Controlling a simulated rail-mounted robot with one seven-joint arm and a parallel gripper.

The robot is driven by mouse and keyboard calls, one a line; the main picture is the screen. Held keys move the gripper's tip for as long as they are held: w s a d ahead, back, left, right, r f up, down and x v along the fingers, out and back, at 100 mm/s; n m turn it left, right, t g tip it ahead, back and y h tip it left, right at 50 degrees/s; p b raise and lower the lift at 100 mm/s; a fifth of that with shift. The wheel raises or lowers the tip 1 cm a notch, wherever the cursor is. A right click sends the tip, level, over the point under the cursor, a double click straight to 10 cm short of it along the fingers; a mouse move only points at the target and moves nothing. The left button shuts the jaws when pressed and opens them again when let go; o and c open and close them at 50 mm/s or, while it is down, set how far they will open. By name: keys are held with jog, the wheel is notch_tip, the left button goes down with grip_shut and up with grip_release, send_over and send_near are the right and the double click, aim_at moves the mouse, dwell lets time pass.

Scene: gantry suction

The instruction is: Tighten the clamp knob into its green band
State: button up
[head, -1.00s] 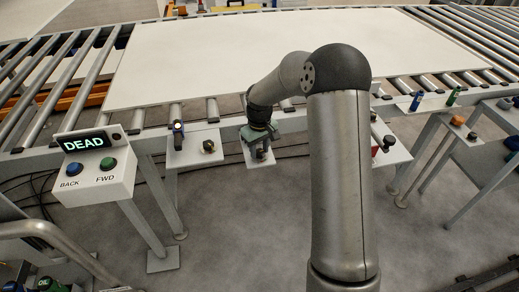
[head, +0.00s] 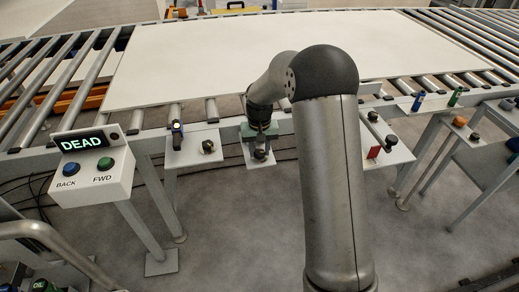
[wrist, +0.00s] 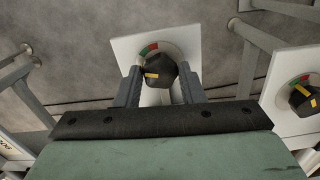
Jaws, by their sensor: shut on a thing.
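My gripper (wrist: 160,86) is shut on a black clamp knob (wrist: 158,69), one grey finger on each side of it. The knob has a yellow mark, which lies on its left side in the wrist view. Behind the knob is a white plate (wrist: 122,46) with a round dial. A short red and green band (wrist: 149,48) shows on the dial above and left of the knob; the yellow mark appears outside the green part. In the head view my gripper (head: 260,145) is over the middle small plate at the conveyor's front edge.
A second black knob (wrist: 304,97) with its own banded dial stands to the right in the wrist view. In the head view, a control box (head: 92,168) reading DEAD stands at left. A large white panel (head: 270,55) lies on the rollers.

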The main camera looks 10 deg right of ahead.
aim_at(260, 152)
jog(key=o, duration=1)
notch_tip(260, 152, up, 18)
jog(key=shift+f, duration=0.25)
